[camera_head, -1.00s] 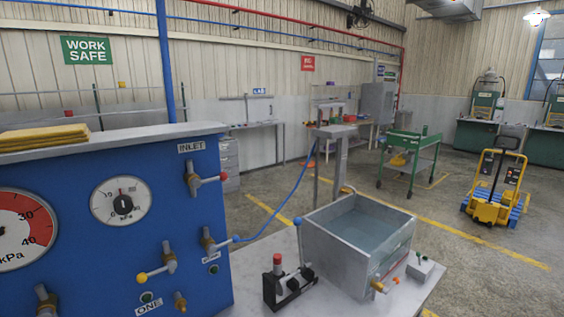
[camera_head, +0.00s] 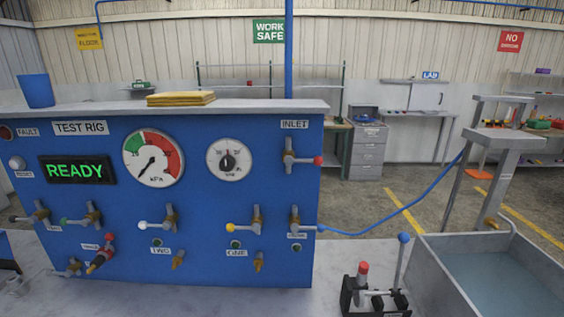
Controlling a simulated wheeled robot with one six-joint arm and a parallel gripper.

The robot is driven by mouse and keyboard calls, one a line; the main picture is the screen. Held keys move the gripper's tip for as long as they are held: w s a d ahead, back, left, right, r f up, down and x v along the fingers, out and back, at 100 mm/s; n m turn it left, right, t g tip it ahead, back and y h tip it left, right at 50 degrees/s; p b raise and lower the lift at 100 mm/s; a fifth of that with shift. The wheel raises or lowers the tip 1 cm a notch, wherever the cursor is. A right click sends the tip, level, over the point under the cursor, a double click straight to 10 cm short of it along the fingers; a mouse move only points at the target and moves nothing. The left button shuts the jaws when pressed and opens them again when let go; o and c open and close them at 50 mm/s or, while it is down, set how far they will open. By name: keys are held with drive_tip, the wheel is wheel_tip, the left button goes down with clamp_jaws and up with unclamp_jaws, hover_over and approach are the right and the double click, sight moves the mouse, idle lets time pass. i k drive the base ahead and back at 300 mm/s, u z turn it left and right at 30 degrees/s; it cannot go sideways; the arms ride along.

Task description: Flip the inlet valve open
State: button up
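The inlet valve (camera_head: 290,158) is at the upper right of the blue test rig panel (camera_head: 205,199), under a label reading INLET (camera_head: 294,124). Its body is brass and grey. Its lever lies about level and points right, ending in a red knob (camera_head: 318,160) near the panel's right edge. My gripper is not in view.
Several other valves line the panel's lower part, including a yellow-knobbed one (camera_head: 256,222). A blue hose (camera_head: 395,222) runs off to the right. A small hand pump (camera_head: 375,290) and a metal water tank (camera_head: 490,270) stand on the bench at right.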

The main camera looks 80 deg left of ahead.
sight(317, 161)
drive_tip(key=u, duration=2.55)
drive_tip(key=i, duration=0.5)
drive_tip(key=u, duration=0.15)
drive_tip(key=k, duration=0.4)
drive_tip(key=u, duration=0.6)
drive_tip(key=k, duration=0.95)
drive_tip(key=u, duration=1.05)
drive_tip(key=i, duration=1.1)
drive_tip(key=z, duration=0.45)
drive_tip(key=i, duration=0.5)
drive_tip(key=z, duration=0.6)
